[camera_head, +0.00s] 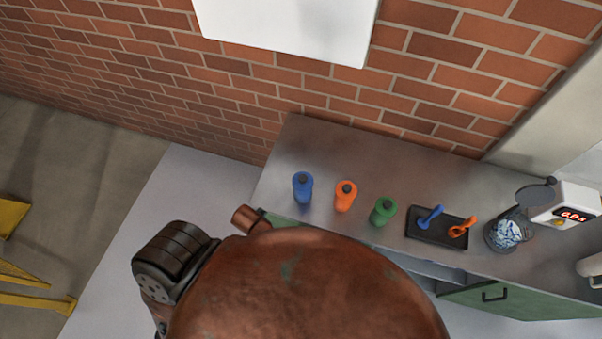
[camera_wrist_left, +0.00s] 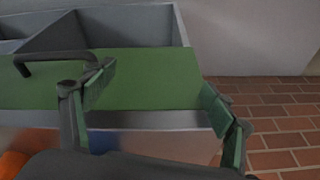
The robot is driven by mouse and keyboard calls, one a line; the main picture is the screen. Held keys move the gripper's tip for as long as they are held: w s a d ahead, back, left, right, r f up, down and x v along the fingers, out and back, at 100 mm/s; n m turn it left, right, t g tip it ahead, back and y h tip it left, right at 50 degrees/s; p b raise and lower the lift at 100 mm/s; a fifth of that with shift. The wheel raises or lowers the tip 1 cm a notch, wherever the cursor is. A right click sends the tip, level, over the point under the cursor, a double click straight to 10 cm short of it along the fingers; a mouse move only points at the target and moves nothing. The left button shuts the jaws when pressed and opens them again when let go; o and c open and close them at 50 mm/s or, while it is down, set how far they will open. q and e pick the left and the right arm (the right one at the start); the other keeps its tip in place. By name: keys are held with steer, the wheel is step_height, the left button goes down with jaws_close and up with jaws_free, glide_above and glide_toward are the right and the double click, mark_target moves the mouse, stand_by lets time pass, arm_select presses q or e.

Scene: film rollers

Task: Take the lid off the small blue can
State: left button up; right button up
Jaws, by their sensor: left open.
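The small blue can (camera_head: 303,189) stands upright on the metal bench, at the left of a row of cans. A dark knob tops its lid, which looks seated on the can. My left gripper (camera_wrist_left: 155,100) shows in the left wrist view with its green-padded fingers spread wide and nothing between them. It is in front of a green drawer front. A blurred blue patch (camera_wrist_left: 98,141) beyond the fingers may be the blue can; most of it is hidden. My left gripper is hidden in the head view. My right gripper is in neither view.
An orange can (camera_head: 345,198) and a green can (camera_head: 383,213) stand right of the blue one. Further right are a black tray (camera_head: 424,232) with blue and orange tools, a patterned jug (camera_head: 503,233) and a white device (camera_head: 568,202). An open drawer (camera_wrist_left: 130,25) shows in the wrist view.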

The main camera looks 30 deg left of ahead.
arm_select(q)
step_height(320, 180, up, 20)
steer(key=w+d+m+t+p, duration=0.1)
steer(key=w+d+m+p, duration=0.15)
steer(key=p, duration=0.25)
steer(key=w+d+r+m+h, duration=0.3)
steer(key=w+d+m+h, duration=0.1)
steer(key=w+d+m, duration=0.8)
step_height(320, 180, up, 2)
steer(key=r+m+g+y, duration=0.1)
steer(key=m+g+y, duration=0.25)
steer(key=m, duration=0.45)
glide_above(302, 177)
steer(key=shift+w+f+g, duration=0.2)
steer(key=shift+f+g, duration=0.05)
steer(key=shift+a+f, duration=0.15)
steer(key=shift+a, duration=0.05)
step_height(302, 177, down, 7)
steer(key=shift+s+d+f+p, duration=0.15)
steer(key=shift+p, duration=0.5)
steer(key=shift+c, duration=0.2)
